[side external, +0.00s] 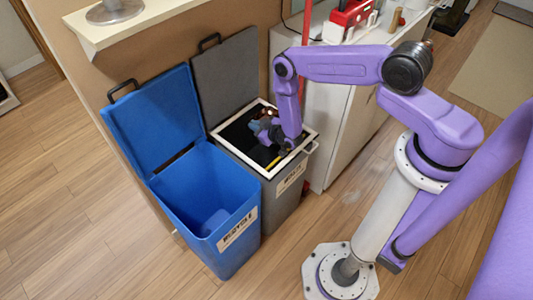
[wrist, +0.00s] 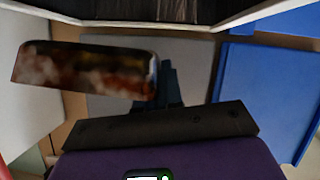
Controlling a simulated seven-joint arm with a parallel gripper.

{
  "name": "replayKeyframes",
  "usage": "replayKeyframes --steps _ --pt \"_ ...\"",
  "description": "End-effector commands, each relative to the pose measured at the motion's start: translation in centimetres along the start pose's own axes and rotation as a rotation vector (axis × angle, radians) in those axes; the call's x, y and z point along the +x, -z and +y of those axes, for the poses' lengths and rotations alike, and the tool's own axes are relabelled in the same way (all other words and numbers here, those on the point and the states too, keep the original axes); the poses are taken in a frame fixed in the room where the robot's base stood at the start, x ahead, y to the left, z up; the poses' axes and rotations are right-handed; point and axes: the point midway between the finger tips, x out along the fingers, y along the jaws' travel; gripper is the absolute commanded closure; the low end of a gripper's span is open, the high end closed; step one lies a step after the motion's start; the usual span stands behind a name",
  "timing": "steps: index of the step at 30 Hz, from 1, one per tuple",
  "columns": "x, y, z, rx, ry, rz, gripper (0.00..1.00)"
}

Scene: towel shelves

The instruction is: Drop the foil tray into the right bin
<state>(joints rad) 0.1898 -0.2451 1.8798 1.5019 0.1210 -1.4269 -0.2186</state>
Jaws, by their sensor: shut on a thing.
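The foil tray (wrist: 85,70), with brown and reddish residue on it, shows in the wrist view at the left, its right end at the gripper fingers. My gripper (wrist: 168,82) is shut on the tray. In the side view, my gripper (side external: 264,130) is over the open mouth of the grey bin (side external: 258,170); the tray is too small and covered there to make out clearly. The blue bin (side external: 205,200), labelled RECYCLE, stands open to the left of the grey one. The grey bin's label seems to read WASTE.
The blue lid (side external: 152,115) and grey lid (side external: 225,78) stand raised behind the bins. A white cabinet (side external: 345,120) is close on the right of the grey bin. A shelf (side external: 140,25) juts out above at the back left. Wood floor is free in front.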

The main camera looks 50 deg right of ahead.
Motion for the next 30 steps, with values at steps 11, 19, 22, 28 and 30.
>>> replayKeyframes --steps 11,19,22,28,30 --pt "0.0 0.0 0.0 0.0 0.0 0.0 0.64" --pt "-1.1 0.0 0.0 0.0 0.001 -0.002 0.64" --pt "-2.3 0.0 0.0 -0.001 0.001 -0.003 0.64" --pt "-5.6 0.0 -0.1 -0.001 0.002 -0.004 0.64" --pt "-6.9 -0.1 -0.1 -0.002 0.003 -0.004 0.64"
